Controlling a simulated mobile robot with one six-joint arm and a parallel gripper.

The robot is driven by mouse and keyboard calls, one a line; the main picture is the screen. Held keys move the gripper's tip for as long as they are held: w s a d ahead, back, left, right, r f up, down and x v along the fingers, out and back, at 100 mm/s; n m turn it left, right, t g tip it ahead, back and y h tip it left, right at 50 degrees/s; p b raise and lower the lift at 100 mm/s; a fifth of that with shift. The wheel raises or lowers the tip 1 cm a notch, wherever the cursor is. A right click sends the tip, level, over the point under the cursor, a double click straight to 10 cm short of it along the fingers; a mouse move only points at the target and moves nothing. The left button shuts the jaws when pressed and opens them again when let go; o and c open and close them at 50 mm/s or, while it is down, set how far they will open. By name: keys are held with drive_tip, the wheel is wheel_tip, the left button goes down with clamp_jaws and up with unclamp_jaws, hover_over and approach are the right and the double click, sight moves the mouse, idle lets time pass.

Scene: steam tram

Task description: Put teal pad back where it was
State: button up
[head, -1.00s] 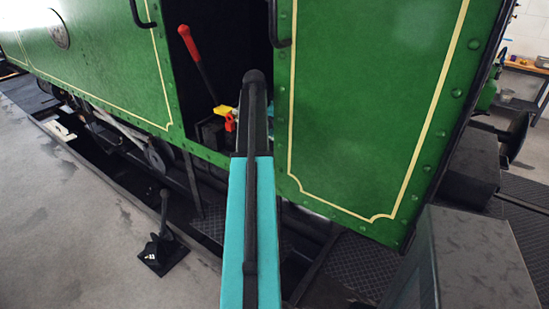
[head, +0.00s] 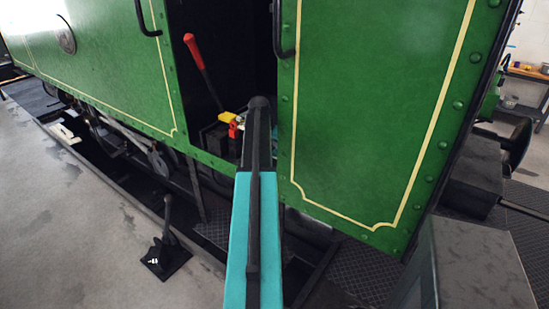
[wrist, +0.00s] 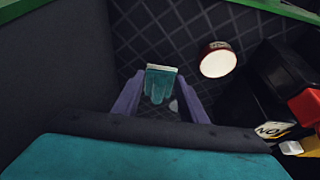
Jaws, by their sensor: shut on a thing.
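The teal pad (wrist: 160,84), a small teal piece with a pale edge along its top, shows in the wrist view between the purple fingers of my gripper (wrist: 160,88). The gripper is shut on it. A dark tread-plate floor shows beyond the pad; I cannot tell how high above it the pad is. In the head view my arm reaches into the dark doorway of the green tram, and the gripper and pad are hidden.
A red-handled lever (head: 194,51) stands in the doorway, beside a green panel (head: 380,100).

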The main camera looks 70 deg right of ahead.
sight(275, 157)
drive_tip(key=shift+f, duration=0.2)
drive_tip(key=shift+f+p, duration=0.45)
drive_tip(key=shift+f, duration=1.3)
drive_tip(key=o, duration=0.9)
drive_tip(key=shift+o, duration=0.2)
drive_tip(key=b+v, duration=0.2)
drive_tip(key=v, duration=1)
